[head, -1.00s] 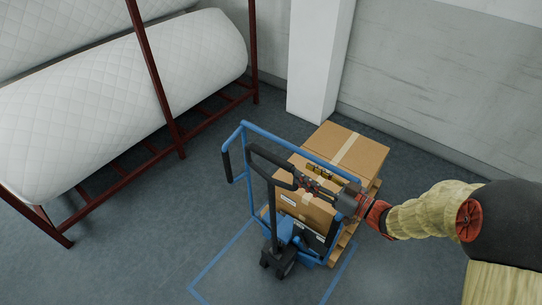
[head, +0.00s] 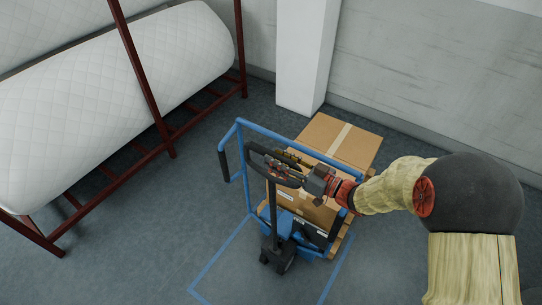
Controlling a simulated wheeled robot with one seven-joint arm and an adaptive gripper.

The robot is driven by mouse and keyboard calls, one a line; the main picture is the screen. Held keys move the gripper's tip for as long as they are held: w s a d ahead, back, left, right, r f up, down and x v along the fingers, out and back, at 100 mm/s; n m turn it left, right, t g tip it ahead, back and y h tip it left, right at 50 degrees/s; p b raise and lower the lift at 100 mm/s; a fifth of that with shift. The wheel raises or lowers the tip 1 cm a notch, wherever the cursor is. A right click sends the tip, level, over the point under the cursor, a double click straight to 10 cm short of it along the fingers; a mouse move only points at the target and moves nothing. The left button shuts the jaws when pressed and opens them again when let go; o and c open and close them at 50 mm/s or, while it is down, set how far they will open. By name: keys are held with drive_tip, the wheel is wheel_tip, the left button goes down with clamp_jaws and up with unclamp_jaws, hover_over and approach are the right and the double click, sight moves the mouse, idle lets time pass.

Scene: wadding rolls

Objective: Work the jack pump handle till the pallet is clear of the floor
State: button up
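The pump handle is a black loop (head: 254,163) on a dark shaft (head: 273,215), standing nearly upright at the near end of the blue pallet jack (head: 283,220). My gripper (head: 283,168) reaches in from the right, and its fingers overlap the handle loop. Whether they are closed on the bar is too small to tell. The wooden pallet (head: 345,238) shows only as a thin strip at the right, under cardboard boxes (head: 342,140). The gap between pallet and floor is hidden.
A blue tubular frame (head: 285,134) surrounds the handle's far and left sides. Blue lines (head: 222,258) mark the floor around the jack. White quilted rolls (head: 120,90) lie on a dark red rack (head: 140,75) at the left. A white pillar (head: 304,55) stands behind.

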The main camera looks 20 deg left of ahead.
drive_tip(key=shift+x, duration=1.2)
drive_tip(key=shift+c, duration=0.9)
drive_tip(key=c, duration=0.8)
clamp_jaws()
